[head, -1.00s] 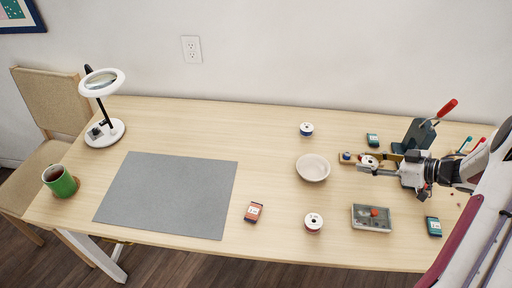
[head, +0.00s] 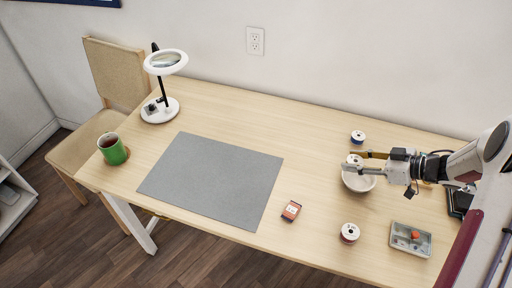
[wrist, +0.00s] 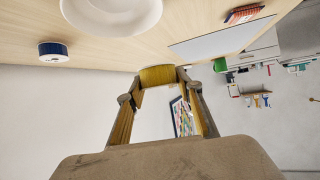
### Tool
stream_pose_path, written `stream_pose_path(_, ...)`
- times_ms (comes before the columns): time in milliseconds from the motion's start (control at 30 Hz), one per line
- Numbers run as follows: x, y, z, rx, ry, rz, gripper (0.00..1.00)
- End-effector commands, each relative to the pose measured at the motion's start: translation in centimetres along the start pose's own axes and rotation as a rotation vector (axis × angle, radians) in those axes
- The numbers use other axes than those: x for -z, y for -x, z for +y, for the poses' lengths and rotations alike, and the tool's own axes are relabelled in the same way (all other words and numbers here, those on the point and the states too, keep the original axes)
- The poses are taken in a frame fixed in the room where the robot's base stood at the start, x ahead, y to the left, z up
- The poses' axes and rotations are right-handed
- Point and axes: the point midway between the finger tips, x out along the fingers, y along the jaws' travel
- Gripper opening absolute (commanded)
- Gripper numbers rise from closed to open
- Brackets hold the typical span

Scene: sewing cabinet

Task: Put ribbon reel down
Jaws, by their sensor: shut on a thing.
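My gripper (head: 356,162) is shut on a ribbon reel (head: 354,159). The reel has a white face in the head view, and its ochre-yellow band (wrist: 157,75) shows between the two fingertips in the wrist view. The gripper holds it beside the cream bowl (head: 352,184), which one finger partly covers in the head view. Its height above the table cannot be told exactly. A blue reel (head: 358,137) stands behind it on the table and also shows in the wrist view (wrist: 53,52). A red reel (head: 349,233) stands nearer the front edge.
A grey tray (head: 397,245) holds a red thing at the right front. A small red packet (head: 291,211) lies beside the grey mat (head: 210,178). A magnifier lamp (head: 162,105) and green mug (head: 113,150) stand at the left. Bare table (head: 310,150) lies between mat and bowl.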

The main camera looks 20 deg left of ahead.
Motion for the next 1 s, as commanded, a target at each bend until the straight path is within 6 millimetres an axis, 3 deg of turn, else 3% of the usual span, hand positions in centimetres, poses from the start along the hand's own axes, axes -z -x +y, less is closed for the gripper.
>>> stream_pose_path(1000, 14.2, -22.6, -7.5, 0.059, 0.033, 0.001, 0.19)
